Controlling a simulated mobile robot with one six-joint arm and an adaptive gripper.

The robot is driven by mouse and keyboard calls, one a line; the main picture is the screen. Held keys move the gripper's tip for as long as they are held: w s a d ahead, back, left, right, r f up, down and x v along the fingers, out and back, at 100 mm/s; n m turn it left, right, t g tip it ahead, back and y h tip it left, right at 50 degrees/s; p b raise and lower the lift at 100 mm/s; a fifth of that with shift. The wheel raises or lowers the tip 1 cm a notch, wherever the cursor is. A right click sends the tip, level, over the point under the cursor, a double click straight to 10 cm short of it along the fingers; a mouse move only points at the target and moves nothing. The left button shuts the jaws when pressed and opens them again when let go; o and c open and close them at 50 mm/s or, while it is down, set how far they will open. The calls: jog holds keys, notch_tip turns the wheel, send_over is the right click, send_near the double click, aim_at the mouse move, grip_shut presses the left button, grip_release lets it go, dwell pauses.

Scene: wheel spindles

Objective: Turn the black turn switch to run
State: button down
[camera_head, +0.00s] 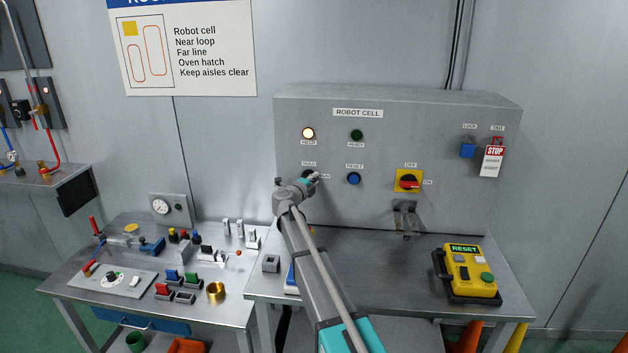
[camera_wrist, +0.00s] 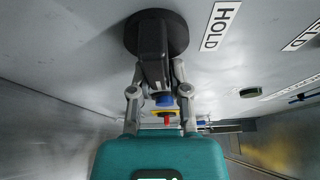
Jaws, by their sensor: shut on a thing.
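The black turn switch is on the front of the grey ROBOT CELL panel (camera_head: 430,135). In the wrist view, its round base (camera_wrist: 176,30) and bar-shaped handle (camera_wrist: 153,50) show clearly. My gripper (camera_head: 314,178) reaches it from below left in the head view and hides most of it. In the wrist view, the two fingers of my gripper (camera_wrist: 158,76) are shut on the handle, one on each side. A HOLD label (camera_wrist: 220,25) lies beside the switch base. The run label is mostly covered by my gripper, and I cannot tell which mark the handle points to.
A lit lamp (camera_head: 308,133) and a dark green lamp (camera_head: 357,135) sit above. A blue button (camera_head: 353,179) and a red-yellow switch (camera_head: 408,182) are to the right. A yellow RESET box (camera_head: 470,272) stands on the right of the bench. The bench middle is clear.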

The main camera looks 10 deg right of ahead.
jog(key=c, duration=0.6)
grip_release()
jog(key=shift+w+a+r, duration=0.1)
jog(key=shift+w+a, duration=0.05)
jog(key=shift+w, duration=0.05)
jog(key=shift+w+f, duration=0.15)
jog(key=shift+f, duration=0.05)
jog(key=shift+s, duration=0.3)
jog(key=shift+s+a, duration=0.15)
jog(key=v, duration=1.1)
jog(key=shift+s+a, duration=0.1)
jog(key=shift+s, duration=0.1)
